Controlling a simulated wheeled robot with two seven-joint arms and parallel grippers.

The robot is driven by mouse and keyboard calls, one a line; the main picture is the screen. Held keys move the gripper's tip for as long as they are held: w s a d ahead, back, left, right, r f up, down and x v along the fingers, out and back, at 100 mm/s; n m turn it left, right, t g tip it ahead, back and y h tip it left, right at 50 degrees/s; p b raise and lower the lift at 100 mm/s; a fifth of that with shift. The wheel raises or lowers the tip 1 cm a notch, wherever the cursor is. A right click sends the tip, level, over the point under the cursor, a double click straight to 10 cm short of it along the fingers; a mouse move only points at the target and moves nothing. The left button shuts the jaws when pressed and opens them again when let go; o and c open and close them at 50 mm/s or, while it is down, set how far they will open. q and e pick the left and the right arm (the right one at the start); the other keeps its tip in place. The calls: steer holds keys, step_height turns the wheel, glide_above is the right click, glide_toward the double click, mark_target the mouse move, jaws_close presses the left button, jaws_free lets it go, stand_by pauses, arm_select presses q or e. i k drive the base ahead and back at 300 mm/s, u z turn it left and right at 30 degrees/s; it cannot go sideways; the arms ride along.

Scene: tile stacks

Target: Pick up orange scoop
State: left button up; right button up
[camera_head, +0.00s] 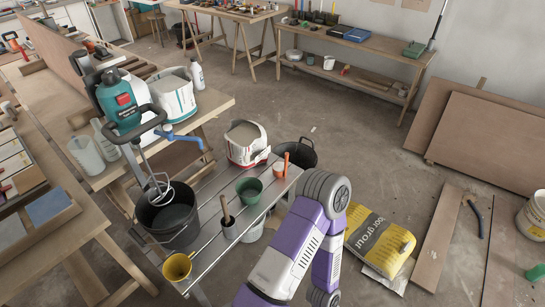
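A small orange scoop (281,168) is at the right end of the narrow slatted bench (213,213), its thin handle pointing up. A purple and white arm of mine rises from the bottom centre, bends at a dark elbow right of the bench, and turns back down. Its gripper is not in view. My other arm and gripper are not in view either.
A yellow grout bag (378,243) lies right of my arm.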

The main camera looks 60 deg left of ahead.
mark_target(279, 168)
steer(key=u, duration=0.95)
steer(key=i, duration=1.45)
steer(key=u, duration=0.9)
steer(key=i, duration=0.45)
steer(key=z, duration=0.05)
